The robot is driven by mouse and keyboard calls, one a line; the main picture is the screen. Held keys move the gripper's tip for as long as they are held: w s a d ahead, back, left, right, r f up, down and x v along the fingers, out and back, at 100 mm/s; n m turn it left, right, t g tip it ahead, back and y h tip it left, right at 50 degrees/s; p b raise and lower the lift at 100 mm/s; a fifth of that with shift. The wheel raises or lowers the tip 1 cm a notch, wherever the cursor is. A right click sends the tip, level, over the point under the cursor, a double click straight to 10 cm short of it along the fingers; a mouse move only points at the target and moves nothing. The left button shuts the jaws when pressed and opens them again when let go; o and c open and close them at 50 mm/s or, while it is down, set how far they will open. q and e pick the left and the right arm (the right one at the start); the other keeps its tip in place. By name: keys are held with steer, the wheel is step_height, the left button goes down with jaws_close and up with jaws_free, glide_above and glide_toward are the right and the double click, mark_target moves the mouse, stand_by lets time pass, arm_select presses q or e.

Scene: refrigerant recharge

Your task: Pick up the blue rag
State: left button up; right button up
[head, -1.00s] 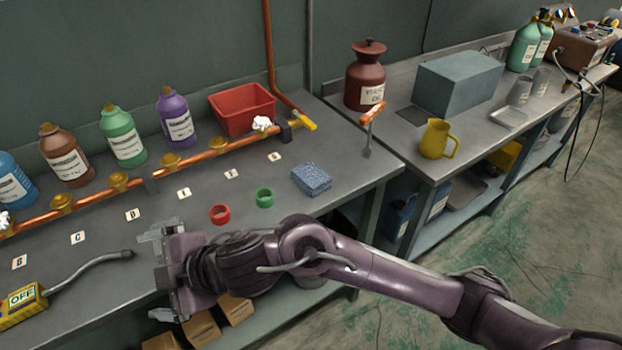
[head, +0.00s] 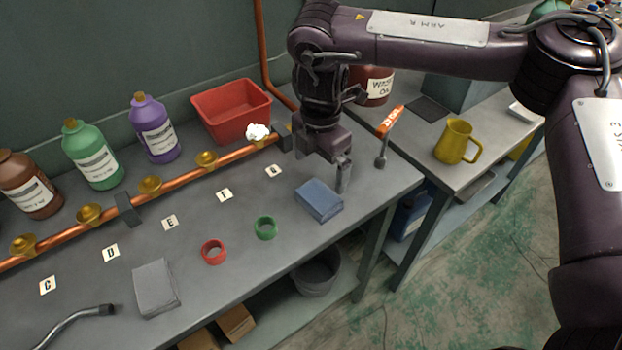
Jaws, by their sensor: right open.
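The blue rag (head: 319,200) lies as a flat folded block on the grey bench near its right front part. My right gripper (head: 340,178) points down just behind and to the right of the rag. It is open and empty, with one finger showing clearly near the rag's back right corner; the other finger is hard to make out. I cannot tell whether the finger touches the rag. My left gripper is out of view.
A grey folded block (head: 156,287) lies at the left front of the bench (head: 215,285). A red ring (head: 213,252) and a green ring (head: 265,228) lie left of the rag. A copper pipe (head: 185,180) and a red bin (head: 232,110) are behind. An orange-handled tool (head: 390,125) is to the right.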

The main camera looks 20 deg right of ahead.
mark_target(319, 195)
steer(key=shift+s+f, duration=0.25)
steer(key=shift+f, duration=0.05)
steer(key=shift+s+f, duration=0.3)
steer(key=shift+f, duration=0.25)
steer(key=shift+s+f, duration=0.3)
steer(key=shift+f, duration=0.25)
steer(key=f, duration=0.1)
steer(key=f+p, duration=0.1)
steer(key=f, duration=0.1)
steer(key=shift+w+a, duration=0.1)
steer(key=shift+w, duration=0.25)
steer(key=shift+f, duration=0.55)
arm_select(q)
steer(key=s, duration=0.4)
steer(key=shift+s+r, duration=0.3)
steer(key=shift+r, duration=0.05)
arm_select(e)
steer(key=c, duration=0.8)
